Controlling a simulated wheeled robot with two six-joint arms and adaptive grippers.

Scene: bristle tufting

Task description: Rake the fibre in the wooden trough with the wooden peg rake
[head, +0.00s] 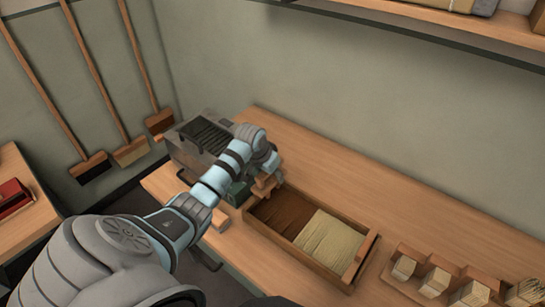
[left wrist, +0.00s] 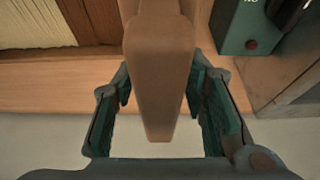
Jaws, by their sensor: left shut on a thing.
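The wooden trough (head: 304,259) lies on the bench. Brown fibre (head: 281,214) fills its left part and pale fibre (head: 329,240) its right part; both also show in the left wrist view, the brown (left wrist: 92,20) and the pale (left wrist: 35,24). My left gripper (head: 266,182) is at the trough's left end. It is shut on a wooden piece, seemingly the peg rake's handle (left wrist: 158,75), which runs between its fingers (left wrist: 160,112) in the left wrist view. The rake's pegs are hidden. My right gripper is not in view.
A grey machine (head: 193,148) stands behind my left arm, with a green box (left wrist: 250,27) beside the gripper. Bristle blocks (head: 435,282) stand in a holder to the right. The bench behind the trough is clear.

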